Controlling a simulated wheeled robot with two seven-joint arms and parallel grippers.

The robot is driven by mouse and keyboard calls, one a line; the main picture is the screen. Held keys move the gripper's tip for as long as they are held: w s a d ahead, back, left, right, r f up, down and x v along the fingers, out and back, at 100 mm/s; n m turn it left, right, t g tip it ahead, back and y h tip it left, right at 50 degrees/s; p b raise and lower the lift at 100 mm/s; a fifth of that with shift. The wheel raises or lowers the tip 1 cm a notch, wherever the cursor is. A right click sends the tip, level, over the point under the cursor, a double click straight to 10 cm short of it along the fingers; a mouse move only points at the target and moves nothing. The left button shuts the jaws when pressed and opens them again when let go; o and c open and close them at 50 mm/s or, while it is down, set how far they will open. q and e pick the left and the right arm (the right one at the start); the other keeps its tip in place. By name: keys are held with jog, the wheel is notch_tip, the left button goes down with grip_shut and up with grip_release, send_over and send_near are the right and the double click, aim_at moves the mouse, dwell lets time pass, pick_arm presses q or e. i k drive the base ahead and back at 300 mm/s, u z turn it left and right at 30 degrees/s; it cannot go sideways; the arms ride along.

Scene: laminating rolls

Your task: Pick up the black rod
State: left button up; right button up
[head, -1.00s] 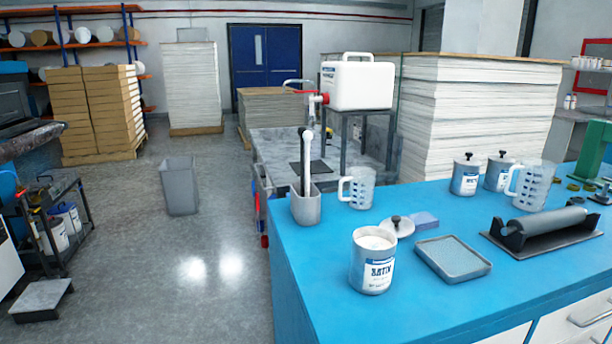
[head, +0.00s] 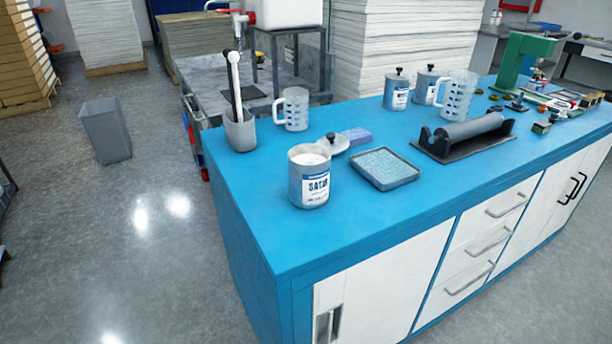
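A thin black rod (head: 229,97) stands upright, slightly tilted, in a grey holder cup (head: 240,134) at the back left corner of the blue-topped bench (head: 262,215). A white rod (head: 237,88) with a rounded top stands beside it in the same cup. The lower ends of both are hidden inside the cup. Neither of my grippers shows in the head view.
A clear measuring jug (head: 293,110) stands right of the cup. An open can (head: 309,178), a lid (head: 334,143), a shallow tray (head: 385,168) and a roller on a stand (head: 466,131) are further right. The bench's front left is clear. A grey bin (head: 106,131) stands on the floor.

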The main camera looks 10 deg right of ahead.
aim_at(226, 52)
jog(key=u, duration=1.35)
jog(key=i, duration=2.1)
jog(key=z, duration=3.2)
